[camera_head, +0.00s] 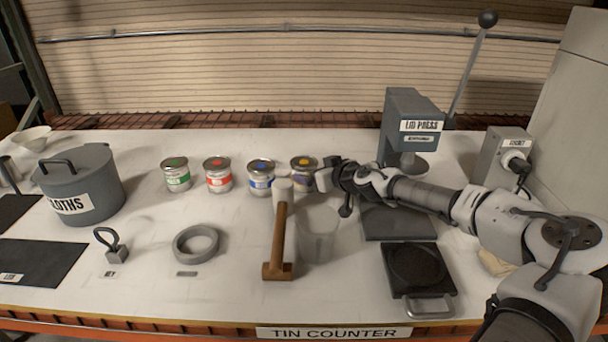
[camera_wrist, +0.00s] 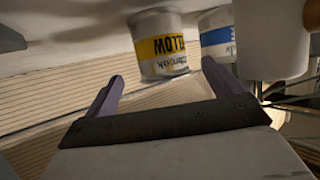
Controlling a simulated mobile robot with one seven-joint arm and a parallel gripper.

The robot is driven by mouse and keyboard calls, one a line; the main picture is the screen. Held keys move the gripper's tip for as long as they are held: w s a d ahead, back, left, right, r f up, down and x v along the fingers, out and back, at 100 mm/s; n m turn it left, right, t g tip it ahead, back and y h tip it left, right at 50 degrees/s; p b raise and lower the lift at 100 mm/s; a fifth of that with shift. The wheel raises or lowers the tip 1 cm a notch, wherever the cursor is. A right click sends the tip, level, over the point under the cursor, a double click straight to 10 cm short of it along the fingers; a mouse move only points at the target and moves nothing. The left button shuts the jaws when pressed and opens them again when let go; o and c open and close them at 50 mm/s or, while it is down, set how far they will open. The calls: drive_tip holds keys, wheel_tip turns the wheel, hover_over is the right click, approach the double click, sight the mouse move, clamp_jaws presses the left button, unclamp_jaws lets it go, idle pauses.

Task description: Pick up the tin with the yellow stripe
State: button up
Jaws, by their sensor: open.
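The tin with the yellow stripe (camera_wrist: 163,47) shows in the wrist view, at the top middle, just beyond my fingertips and between their lines. In the head view the tin with a yellow lid spot (camera_head: 303,164) stands at the right end of the row of tins, its lower part crowded by my gripper. My gripper (camera_head: 328,178) is low over the counter, close to this tin's right front side. In the wrist view my gripper (camera_wrist: 163,80) has its two fingers spread wide, with nothing between them.
A blue-striped tin (camera_head: 261,178) stands close to the left, with red (camera_head: 218,175) and green (camera_head: 176,175) ones farther left. A mallet (camera_head: 281,232) stands in front. A clear cup (camera_head: 319,238) is below my gripper in the picture. The lid press (camera_head: 407,125) is at right.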

sight(307, 171)
drive_tip(key=p+x, duration=0.1)
drive_tip(key=x, duration=0.3)
drive_tip(key=shift+w+a+f, duration=0.15)
drive_tip(key=shift+a+f, duration=0.05)
drive_tip(key=shift+a, duration=0.1)
drive_tip(key=c, duration=1.2)
